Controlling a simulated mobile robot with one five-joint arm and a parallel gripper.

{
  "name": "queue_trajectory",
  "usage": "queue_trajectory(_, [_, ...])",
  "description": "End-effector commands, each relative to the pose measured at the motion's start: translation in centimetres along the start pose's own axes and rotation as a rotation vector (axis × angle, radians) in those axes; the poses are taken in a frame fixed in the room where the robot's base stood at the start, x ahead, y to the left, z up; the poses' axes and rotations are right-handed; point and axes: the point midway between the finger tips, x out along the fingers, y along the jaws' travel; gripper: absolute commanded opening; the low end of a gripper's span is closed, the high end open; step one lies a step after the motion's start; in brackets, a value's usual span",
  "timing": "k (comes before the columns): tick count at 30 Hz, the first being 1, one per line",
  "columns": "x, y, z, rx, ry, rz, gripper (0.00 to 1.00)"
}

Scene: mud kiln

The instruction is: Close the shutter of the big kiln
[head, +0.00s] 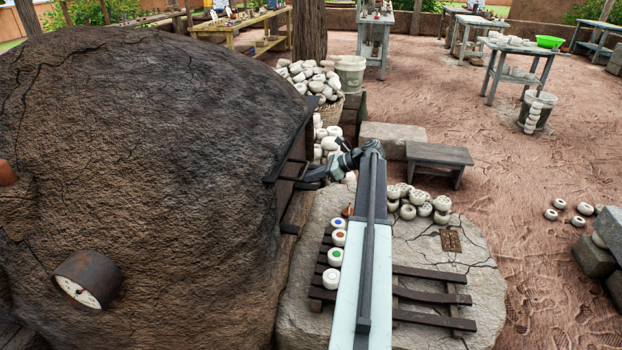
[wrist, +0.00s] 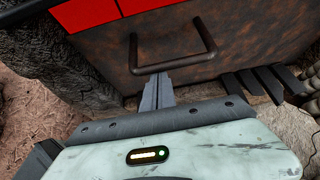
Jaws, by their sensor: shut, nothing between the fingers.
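The big kiln (head: 150,150) is a dark, cracked mud dome filling the left of the head view. Its dark-framed mouth (head: 292,165) faces right and is seen nearly edge-on. In the wrist view its shutter (wrist: 110,48) is a rusty brown plate with a dark bar handle (wrist: 185,63). A bright red strip shows above the plate. My gripper (wrist: 158,80) is shut and empty, its fingertips right at the handle's bar; I cannot tell whether they touch it. In the head view my gripper (head: 312,182) is beside the kiln mouth, partly hidden.
A stone slab (head: 430,250) right of the kiln bears a dark slatted rack (head: 430,272), small white pots with coloured dots (head: 338,237) and a pile of round pots (head: 418,203). A low bench (head: 438,156) stands behind. The ground to the right is mostly open.

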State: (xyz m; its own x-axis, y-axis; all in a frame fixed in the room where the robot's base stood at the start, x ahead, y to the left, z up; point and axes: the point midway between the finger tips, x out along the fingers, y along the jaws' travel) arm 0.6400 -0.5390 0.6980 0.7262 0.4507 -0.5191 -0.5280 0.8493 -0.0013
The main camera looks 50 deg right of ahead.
Motion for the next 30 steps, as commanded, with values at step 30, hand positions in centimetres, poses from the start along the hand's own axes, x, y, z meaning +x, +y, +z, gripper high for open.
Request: queue_trajectory(30, [-1.8,0.0,3.3,-0.002,-0.003,0.004,0.0])
